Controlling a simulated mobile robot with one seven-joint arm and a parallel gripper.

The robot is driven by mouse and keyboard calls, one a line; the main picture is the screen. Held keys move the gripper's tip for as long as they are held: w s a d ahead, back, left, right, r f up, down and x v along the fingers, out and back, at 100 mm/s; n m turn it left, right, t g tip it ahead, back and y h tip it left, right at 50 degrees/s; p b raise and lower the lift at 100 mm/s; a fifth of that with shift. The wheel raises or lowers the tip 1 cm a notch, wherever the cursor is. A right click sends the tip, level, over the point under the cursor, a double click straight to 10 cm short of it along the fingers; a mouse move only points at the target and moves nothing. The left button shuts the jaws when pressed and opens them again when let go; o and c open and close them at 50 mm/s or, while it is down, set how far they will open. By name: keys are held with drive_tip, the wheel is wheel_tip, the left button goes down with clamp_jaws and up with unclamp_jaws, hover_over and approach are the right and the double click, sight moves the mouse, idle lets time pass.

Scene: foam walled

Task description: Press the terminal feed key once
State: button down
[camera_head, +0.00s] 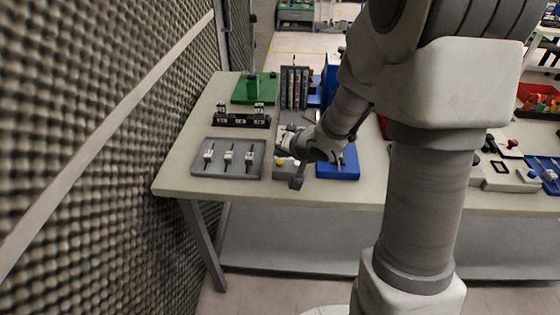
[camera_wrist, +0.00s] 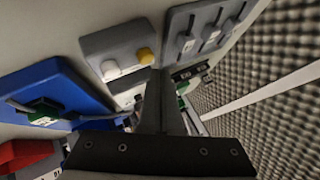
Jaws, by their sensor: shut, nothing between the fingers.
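A small grey box (camera_wrist: 122,42) with a white button (camera_wrist: 110,70) and a yellow button (camera_wrist: 145,56) lies on the table in the wrist view. In the head view the yellow button (camera_head: 281,161) shows just left of my gripper. A pale device (camera_wrist: 125,90) beside the box is partly hidden behind my fingers. I cannot tell which of these carries the feed key. My gripper (camera_wrist: 160,78) is shut and empty, its tips close to the yellow button's side of the box in the picture; contact cannot be told.
A grey panel with several sliders (camera_head: 228,173) lies to the left, a blue base (camera_head: 345,172) to the right. A black rack (camera_head: 242,121), green stand (camera_head: 255,90) and upright dark block (camera_head: 295,88) stand behind. A foam wall (camera_head: 100,120) borders the table's left.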

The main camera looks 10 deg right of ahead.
drive_tip(key=shift+f, duration=0.1)
idle(0.5)
drive_tip(key=shift+f, duration=0.35)
drive_tip(key=shift+f+b, duration=0.5)
drive_tip(key=shift+f, duration=0.05)
idle(0.6)
idle(0.3)
drive_tip(key=shift+r+p, duration=1)
drive_tip(key=shift+p, duration=0.2)
wheel_tip(320, 180, up, 5)
drive_tip(key=p, duration=0.5)
idle(0.3)
